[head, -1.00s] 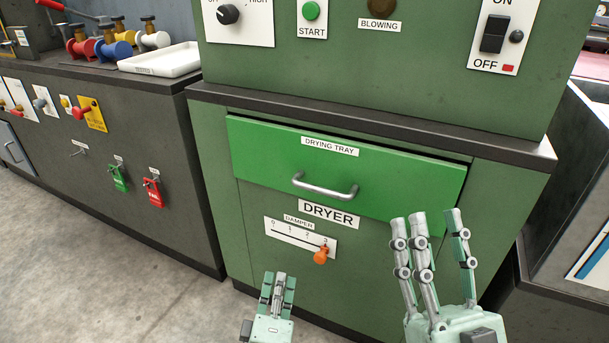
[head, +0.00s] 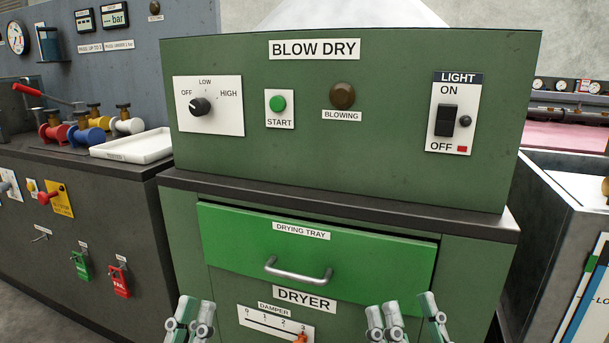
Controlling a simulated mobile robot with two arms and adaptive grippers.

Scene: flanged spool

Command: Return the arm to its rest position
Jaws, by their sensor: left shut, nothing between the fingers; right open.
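My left gripper (head: 190,318) shows at the bottom edge in the head view, left of the damper panel, with its fingers together and nothing visible in them. My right gripper (head: 408,312) is at the bottom right of the dryer front, with its fingers spread apart and empty. Only the upper fingers of both show; the palms and arms are cut off by the frame. The green dryer (head: 340,150) stands in front of me. Its drying tray drawer (head: 225,235) looks nearly closed, with a dark gap along its top edge. Both grippers appear clear of the drawer handle (head: 298,272).
The orange damper knob (head: 301,338) is near 3, partly cut off. On the left bench are red (head: 58,134), blue (head: 84,135) and white (head: 127,125) spool-shaped parts and a white tray (head: 135,148). Another bench (head: 560,200) stands at right.

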